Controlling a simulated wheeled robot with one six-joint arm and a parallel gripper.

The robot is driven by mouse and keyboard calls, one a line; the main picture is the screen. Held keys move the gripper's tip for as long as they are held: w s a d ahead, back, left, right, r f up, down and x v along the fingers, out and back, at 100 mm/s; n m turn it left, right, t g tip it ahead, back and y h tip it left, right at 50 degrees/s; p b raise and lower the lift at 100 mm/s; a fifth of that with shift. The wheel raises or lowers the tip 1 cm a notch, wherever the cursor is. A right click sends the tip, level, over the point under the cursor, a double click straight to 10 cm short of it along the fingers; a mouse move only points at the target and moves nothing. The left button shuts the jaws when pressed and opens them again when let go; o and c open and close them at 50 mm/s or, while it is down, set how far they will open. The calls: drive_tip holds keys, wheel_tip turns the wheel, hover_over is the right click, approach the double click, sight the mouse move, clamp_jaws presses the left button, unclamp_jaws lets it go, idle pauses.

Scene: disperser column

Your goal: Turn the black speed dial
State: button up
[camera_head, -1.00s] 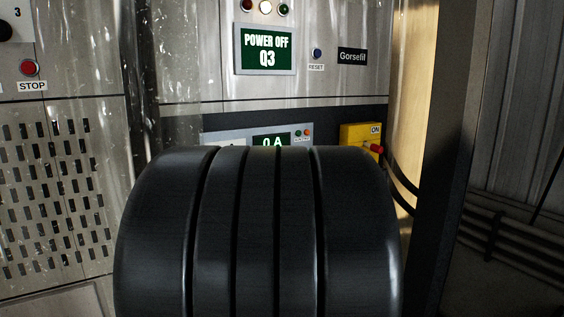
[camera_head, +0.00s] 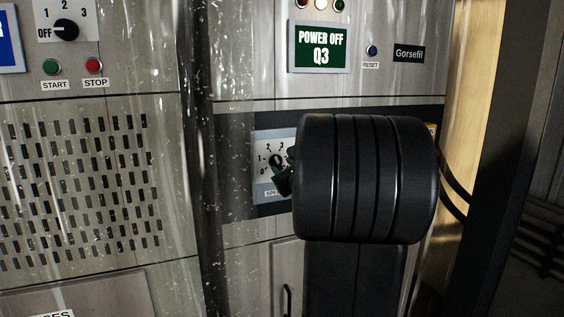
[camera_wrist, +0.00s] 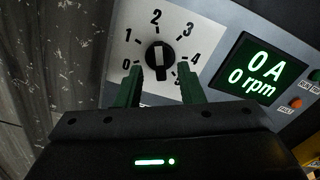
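The black speed dial (camera_wrist: 158,57) is on a white plate with a scale from 0 to 5. Its white mark is about upright in the wrist picture. In the head view the dial (camera_head: 276,160) shows at the left end of the grey control panel (camera_head: 265,198), partly behind my arm. My gripper (camera_wrist: 161,70) is open, with one green finger at each side of the dial's lower part. I cannot tell whether the fingers touch it. The display (camera_wrist: 258,70) beside the dial reads 0 A and 0 rpm.
A yellow box (camera_head: 432,129) is mostly hidden behind my arm. Above, a screen (camera_head: 320,47) reads POWER OFF Q3, with a reset button (camera_head: 372,51) beside it. Another black dial (camera_head: 66,30) and start and stop buttons are at upper left.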

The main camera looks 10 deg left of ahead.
sight(278, 163)
drive_tip(key=shift+p+x, duration=0.3)
drive_tip(key=shift+x, duration=1.3)
clamp_jaws()
drive_tip(key=shift+f+b, duration=0.1)
drive_tip(key=shift+b, duration=0.25)
